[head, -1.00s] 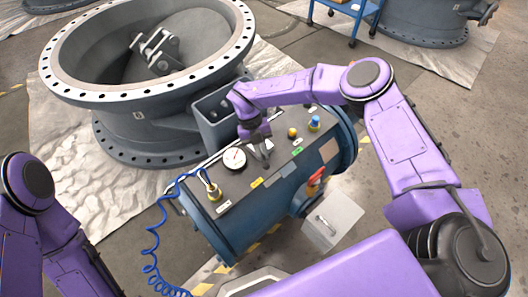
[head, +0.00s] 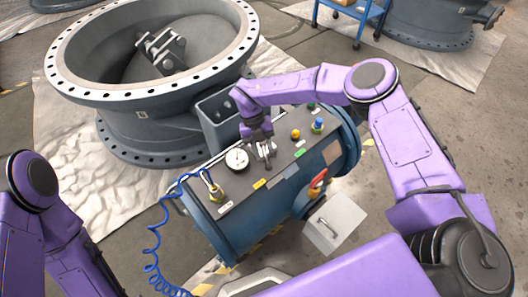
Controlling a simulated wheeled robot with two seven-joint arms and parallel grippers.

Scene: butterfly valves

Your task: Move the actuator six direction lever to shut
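The actuator (head: 225,240) is a dark blue cylinder with a flat dark top panel, standing in front of the large grey valve (head: 150,125). The panel carries a round white gauge (head: 237,160), a brass fitting with a blue hose (head: 216,193), an orange knob (head: 295,134) and a blue-capped fitting (head: 318,126). My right gripper (head: 266,163) points down at the panel, just right of the gauge. Its grey fingers are small, and I cannot tell whether they hold anything. I cannot make out the direction lever; the gripper may hide it. My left gripper is out of view; only its arm shows.
A blue cart (head: 352,22) stands at the back. Floor at right is clear.

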